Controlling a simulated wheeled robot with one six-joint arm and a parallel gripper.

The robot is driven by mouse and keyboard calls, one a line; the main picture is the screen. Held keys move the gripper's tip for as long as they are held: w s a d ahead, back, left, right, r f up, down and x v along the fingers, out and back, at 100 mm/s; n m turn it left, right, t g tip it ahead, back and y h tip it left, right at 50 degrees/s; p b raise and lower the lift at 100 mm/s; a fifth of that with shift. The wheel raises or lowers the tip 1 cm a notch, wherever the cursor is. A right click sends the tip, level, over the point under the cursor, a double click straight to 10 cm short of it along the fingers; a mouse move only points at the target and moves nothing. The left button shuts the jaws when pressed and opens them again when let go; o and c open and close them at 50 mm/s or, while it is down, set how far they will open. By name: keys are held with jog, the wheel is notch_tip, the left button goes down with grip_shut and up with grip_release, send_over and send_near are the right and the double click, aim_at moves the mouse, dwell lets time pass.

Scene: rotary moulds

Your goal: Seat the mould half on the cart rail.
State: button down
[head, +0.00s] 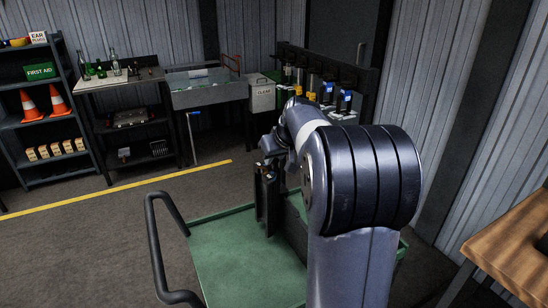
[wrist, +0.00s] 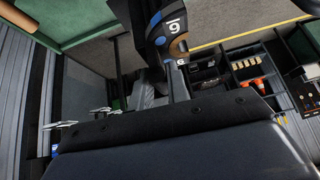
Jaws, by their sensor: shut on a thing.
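My gripper (head: 270,158) is shut on a dark, upright mould half (head: 267,203) and holds it over the cart (head: 228,255). The cart has a green tray and a black handle. My arm covers much of the cart's right side. I cannot make out the cart rail, or whether the mould half touches it.
Several mould parts with blue and orange tags (head: 346,98) hang on a dark rack at the back. A grey basin (head: 208,95), a bottle bench (head: 118,80) and a shelf with cones (head: 45,122) line the far wall. A wooden table (head: 518,245) stands at right. The left tray is clear.

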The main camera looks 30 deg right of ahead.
jog(key=shift+f+b, duration=0.15)
jog(key=shift+b, duration=0.2)
dwell(0.4)
jog(key=c, duration=1.7)
grip_release()
jog(key=o, duration=0.4)
jog(key=shift+f, duration=0.15)
jog(key=shift+s+f, duration=0.15)
jog(key=shift+f, duration=0.2)
jog(key=v, duration=1.1)
jog(key=shift+r, duration=0.25)
